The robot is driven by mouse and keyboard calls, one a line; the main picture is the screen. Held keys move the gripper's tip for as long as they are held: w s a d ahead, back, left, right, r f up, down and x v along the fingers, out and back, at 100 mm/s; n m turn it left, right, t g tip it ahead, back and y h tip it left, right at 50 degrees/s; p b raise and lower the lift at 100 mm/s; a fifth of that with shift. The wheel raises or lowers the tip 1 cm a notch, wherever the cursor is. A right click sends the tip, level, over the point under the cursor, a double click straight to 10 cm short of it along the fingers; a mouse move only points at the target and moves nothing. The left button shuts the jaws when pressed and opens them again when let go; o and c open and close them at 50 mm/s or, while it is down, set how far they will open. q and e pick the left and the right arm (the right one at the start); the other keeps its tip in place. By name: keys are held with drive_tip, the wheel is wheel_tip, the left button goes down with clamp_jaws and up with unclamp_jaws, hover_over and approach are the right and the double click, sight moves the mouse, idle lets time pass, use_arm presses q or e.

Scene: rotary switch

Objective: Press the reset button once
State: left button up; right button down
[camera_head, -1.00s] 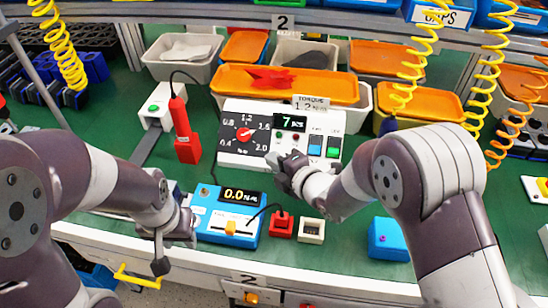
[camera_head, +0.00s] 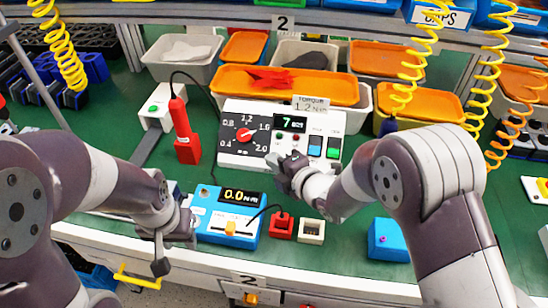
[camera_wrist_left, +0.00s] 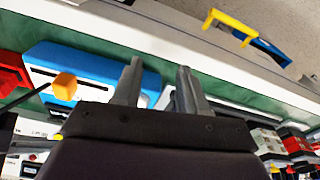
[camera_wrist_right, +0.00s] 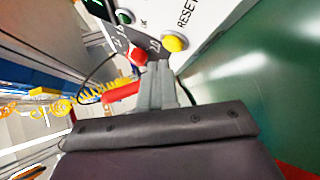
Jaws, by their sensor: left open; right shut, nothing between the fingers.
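The white torque control box (camera_head: 230,152) stands on the green bench, with a dial, a "7 pcs" display and blue and green switches. In the right wrist view, a yellow button (camera_wrist_right: 176,43) sits beside the printed word RESET, on the box's white face. In the head view this button is hidden behind my right gripper (camera_head: 281,168). My right gripper also shows in the right wrist view (camera_wrist_right: 158,68); it is shut and empty, with its tips close to the button. Contact cannot be told. My left gripper (camera_wrist_left: 158,68) is open and empty near the bench's front edge.
A blue meter (camera_head: 212,222) reading 0.0 stands in front of the box. A red handheld tool (camera_head: 184,135) stands to the left. A red block (camera_head: 281,226), a white block (camera_head: 311,231) and a blue box (camera_head: 388,240) lie near the front. Orange-lidded bins (camera_head: 285,84) stand behind.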

use_arm(q)
drive_tip(key=shift+f, duration=0.15)
use_arm(e)
drive_tip(key=shift+f, duration=0.1)
idle(0.4)
use_arm(q)
drive_tip(key=shift+f+b, duration=0.3)
drive_tip(key=shift+b, duration=0.1)
use_arm(e)
drive_tip(key=shift+w+f, duration=0.2)
drive_tip(key=shift+w, duration=0.1)
use_arm(q)
drive_tip(key=shift+f+b, duration=0.4)
use_arm(e)
drive_tip(key=shift+w+d+f, duration=0.1)
drive_tip(key=shift+w+f, duration=0.15)
drive_tip(key=shift+f, duration=0.05)
use_arm(q)
drive_tip(key=shift+r+p, duration=0.35)
drive_tip(key=shift+r, duration=0.05)
use_arm(e)
drive_tip(key=shift+s+r, duration=0.55)
drive_tip(key=shift+r, duration=0.05)
drive_tip(key=shift+r, duration=0.1)
